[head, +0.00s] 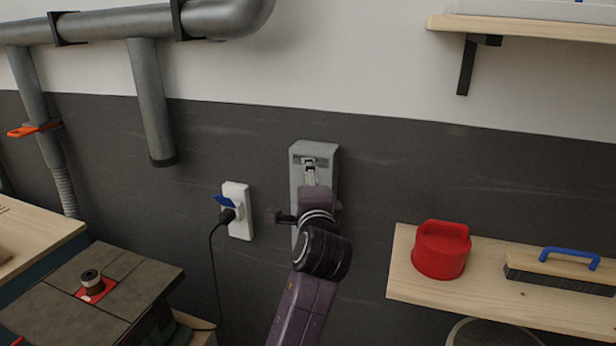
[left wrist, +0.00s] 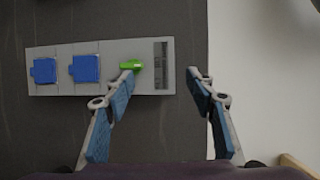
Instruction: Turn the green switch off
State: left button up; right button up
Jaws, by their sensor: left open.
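A grey panel (head: 325,152) is mounted upright on the dark wall, mostly hidden behind my left arm in the head view. In the left wrist view the panel (left wrist: 115,88) lies sideways, with the green switch (left wrist: 131,65) near a dark slotted strip. The green switch is hidden in the head view. My left gripper (head: 310,168) is in front of the panel's upper part. In the left wrist view my left gripper (left wrist: 163,75) is open and empty. One fingertip overlaps the green switch's lower edge; I cannot tell whether they touch. My right gripper is not in view.
Two blue socket covers (left wrist: 85,68) are on the same panel. A white socket (head: 238,210) with a black plug and cable is left of it. A wooden shelf (head: 400,275) at right holds a red container (head: 440,255) and a brush (head: 560,270). Grey pipes (head: 100,25) run upper left.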

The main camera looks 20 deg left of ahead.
pick_arm(q)
jog(key=shift+s+d+f+p, duration=0.1)
jog(key=shift+d+f+p, duration=0.1)
jog(key=shift+p, duration=0.15)
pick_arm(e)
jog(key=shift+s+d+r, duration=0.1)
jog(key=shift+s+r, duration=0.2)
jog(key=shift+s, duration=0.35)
